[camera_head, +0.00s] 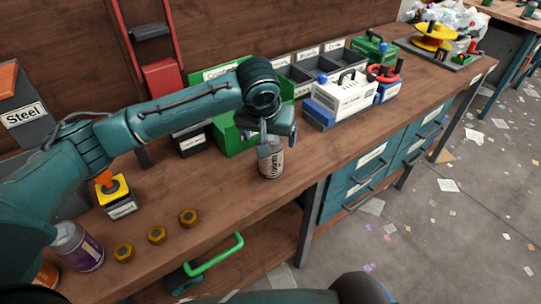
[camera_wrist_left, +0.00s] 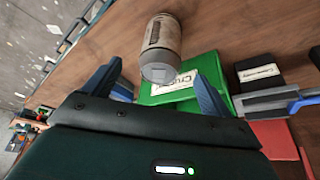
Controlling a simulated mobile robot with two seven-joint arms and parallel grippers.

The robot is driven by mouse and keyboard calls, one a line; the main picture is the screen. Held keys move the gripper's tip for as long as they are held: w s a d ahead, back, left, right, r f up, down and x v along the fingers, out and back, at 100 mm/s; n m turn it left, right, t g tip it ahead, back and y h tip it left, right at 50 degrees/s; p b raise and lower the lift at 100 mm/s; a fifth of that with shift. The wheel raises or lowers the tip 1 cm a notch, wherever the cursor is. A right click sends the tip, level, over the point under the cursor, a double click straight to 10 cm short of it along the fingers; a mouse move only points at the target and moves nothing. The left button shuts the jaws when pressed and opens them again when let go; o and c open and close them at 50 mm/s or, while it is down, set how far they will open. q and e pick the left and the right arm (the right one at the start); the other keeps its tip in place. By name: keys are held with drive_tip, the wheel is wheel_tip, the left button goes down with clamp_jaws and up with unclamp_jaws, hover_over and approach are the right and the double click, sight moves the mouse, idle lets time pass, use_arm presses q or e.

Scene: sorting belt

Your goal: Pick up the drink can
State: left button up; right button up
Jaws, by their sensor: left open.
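A grey and brown drink can (camera_head: 270,163) with a printed label stands upright near the front edge of the wooden workbench. My left gripper (camera_head: 268,138) is over the top of this can and open. In the left wrist view the can (camera_wrist_left: 160,45) appears ahead, with its near end about level with the blue fingertips of the left gripper (camera_wrist_left: 157,68), one to each side. I see gaps beside it and cannot tell of any touch. Two other cans stand at the bench's left end, a purple-labelled one (camera_head: 79,247) and an orange one (camera_head: 46,277). My right gripper is not in view.
A green bin (camera_head: 235,135) stands behind the can. A white toolbox-like case (camera_head: 343,95) stands to its right.

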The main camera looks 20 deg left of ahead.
sight(272, 166)
use_arm(q)
drive_tip(key=shift+w+x, duration=0.15)
drive_tip(key=shift+x, duration=1.65)
drive_tip(key=shift+w+x, duration=0.1)
drive_tip(key=shift+x, duration=1.65)
drive_tip(key=shift+a+r, duration=0.1)
drive_tip(key=shift+c, duration=0.2)
drive_tip(key=c, duration=1)
